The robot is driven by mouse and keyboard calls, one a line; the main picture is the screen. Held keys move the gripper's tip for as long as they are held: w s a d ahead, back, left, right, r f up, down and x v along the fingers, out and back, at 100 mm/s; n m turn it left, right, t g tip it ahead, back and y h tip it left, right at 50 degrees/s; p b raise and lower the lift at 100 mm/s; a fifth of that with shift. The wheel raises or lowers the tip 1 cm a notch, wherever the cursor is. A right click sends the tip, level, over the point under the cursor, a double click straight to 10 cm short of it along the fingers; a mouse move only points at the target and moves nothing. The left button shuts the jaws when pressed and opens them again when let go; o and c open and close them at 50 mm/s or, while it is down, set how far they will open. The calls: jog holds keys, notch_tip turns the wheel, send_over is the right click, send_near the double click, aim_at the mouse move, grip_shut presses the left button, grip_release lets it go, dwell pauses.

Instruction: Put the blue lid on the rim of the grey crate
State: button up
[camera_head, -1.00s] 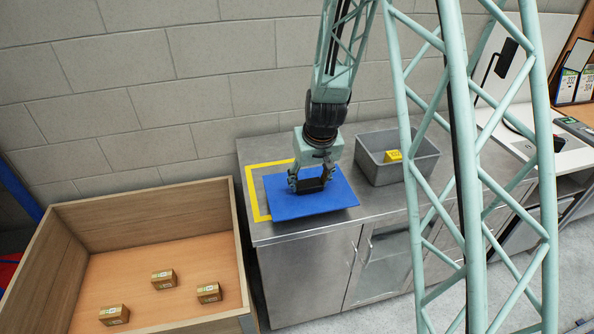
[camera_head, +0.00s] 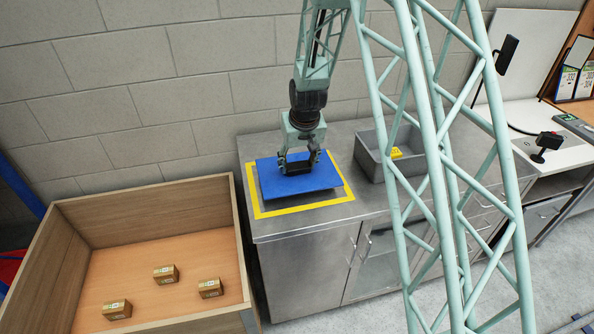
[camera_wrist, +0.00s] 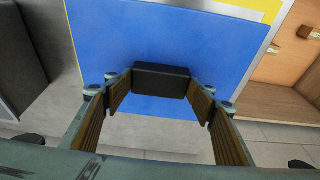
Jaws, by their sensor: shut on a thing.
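The blue lid (camera_head: 298,184) is a flat square plate with a black block handle (camera_wrist: 162,80) in its middle. My gripper (camera_head: 299,166) is above the lid, its fingers shut on the handle from both sides. The lid is level over the yellow-outlined square on the steel counter; I cannot tell whether it touches the counter. The grey crate (camera_head: 370,164) stands open-topped on the counter to the right of the lid, apart from it. A yellow item (camera_head: 396,153) shows inside the crate. My lattice column hides the crate's right part.
The yellow outline (camera_head: 302,208) shows around the lid on the steel counter (camera_head: 300,226). A wooden bin (camera_head: 150,208) with several small cartons stands at the left. A block wall is behind. A white worktop with a black device (camera_head: 547,142) is at the right.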

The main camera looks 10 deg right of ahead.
aim_at(298, 166)
jog(key=shift+w, duration=0.1)
jog(key=shift+w, duration=0.25)
jog(key=shift+w+f, duration=0.15)
jog(key=shift+f, duration=1.65)
jog(key=shift+f, duration=0.2)
jog(key=o, duration=1)
jog(key=shift+c, duration=0.2)
jog(key=shift+r, duration=0.15)
